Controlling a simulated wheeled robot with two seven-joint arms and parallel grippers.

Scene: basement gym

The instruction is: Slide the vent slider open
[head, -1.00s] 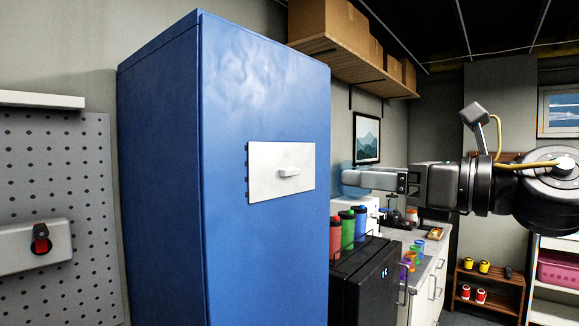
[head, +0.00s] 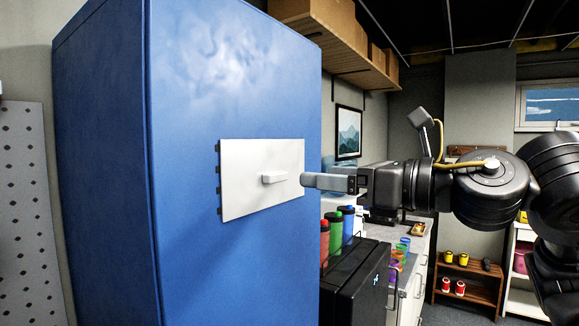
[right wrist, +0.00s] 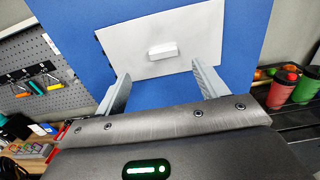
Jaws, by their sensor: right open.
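The vent slider is a white plate (head: 240,200) with a small raised white handle (head: 274,178), on the face of a tall blue cabinet (head: 235,90). A row of dark slots shows along the plate's left edge. In the right wrist view the plate (right wrist: 130,45) and its handle (right wrist: 163,51) lie ahead of the jaws. My right gripper (head: 308,181) is just right of the plate in the head view. Its jaws (right wrist: 160,82) are open and empty, spread to either side of the handle and short of it. My left gripper is not in view.
A black box-like unit (head: 355,285) with red, green and blue bottles on top stands right of the cabinet. A wooden shelf (head: 345,60) with cardboard boxes hangs above. A pegboard (head: 22,200) is at the left.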

